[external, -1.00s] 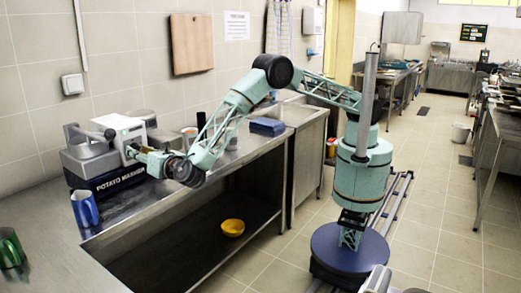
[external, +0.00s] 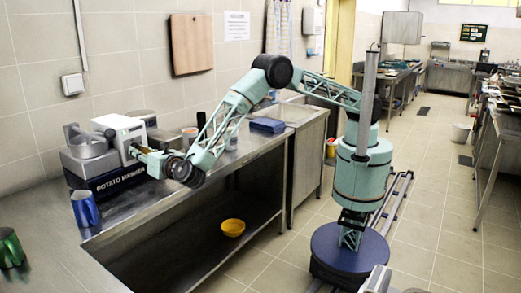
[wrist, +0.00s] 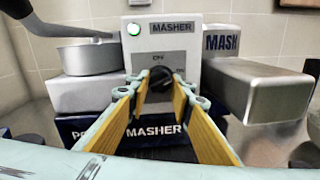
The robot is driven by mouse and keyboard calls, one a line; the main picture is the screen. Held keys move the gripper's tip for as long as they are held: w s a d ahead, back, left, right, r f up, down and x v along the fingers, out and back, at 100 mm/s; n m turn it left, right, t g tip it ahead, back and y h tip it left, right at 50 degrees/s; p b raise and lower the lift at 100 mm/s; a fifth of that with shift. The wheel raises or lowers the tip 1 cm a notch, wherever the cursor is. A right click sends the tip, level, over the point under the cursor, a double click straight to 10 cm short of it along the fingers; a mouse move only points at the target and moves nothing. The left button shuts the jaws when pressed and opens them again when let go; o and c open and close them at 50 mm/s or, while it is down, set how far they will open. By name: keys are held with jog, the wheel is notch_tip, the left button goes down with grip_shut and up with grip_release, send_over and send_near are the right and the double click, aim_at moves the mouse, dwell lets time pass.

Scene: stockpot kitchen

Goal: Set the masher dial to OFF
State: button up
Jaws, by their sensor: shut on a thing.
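The masher (external: 120,130) is a white and grey machine on a dark blue base reading POTATO MASHER, on the steel counter at left. My gripper (wrist: 160,92) is shut on the dial, one yellow-lined finger on each side. It also reaches the masher's front in the external view (external: 138,153). The dial's pointer direction cannot be told.
A blue mug (external: 85,208) and a green mug (external: 11,247) stand on the counter near the masher. A metal box-like part (wrist: 262,90) sticks out right of the panel. A blue box (external: 267,125) lies farther along the counter. A yellow bowl (external: 233,227) is on the lower shelf.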

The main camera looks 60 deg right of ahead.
jog(key=n+p, duration=0.4)
jog(key=n, duration=0.2)
jog(key=shift+d+n, duration=0.1)
jog(key=shift+n, duration=0.2)
jog(key=n+p, duration=0.2)
jog(key=n, duration=0.1)
jog(key=shift+t+y, duration=0.3)
jog(key=shift+d+n+p, duration=0.1)
jog(key=shift+n+p, duration=0.6)
jog(key=shift+n, duration=1.4)
jog(key=o, duration=0.8)
jog(key=shift+o, duration=0.2)
jog(key=shift+s, duration=0.1)
jog(key=s+a, duration=0.1)
jog(key=s, duration=1)
jog(key=shift+s+f, duration=0.4)
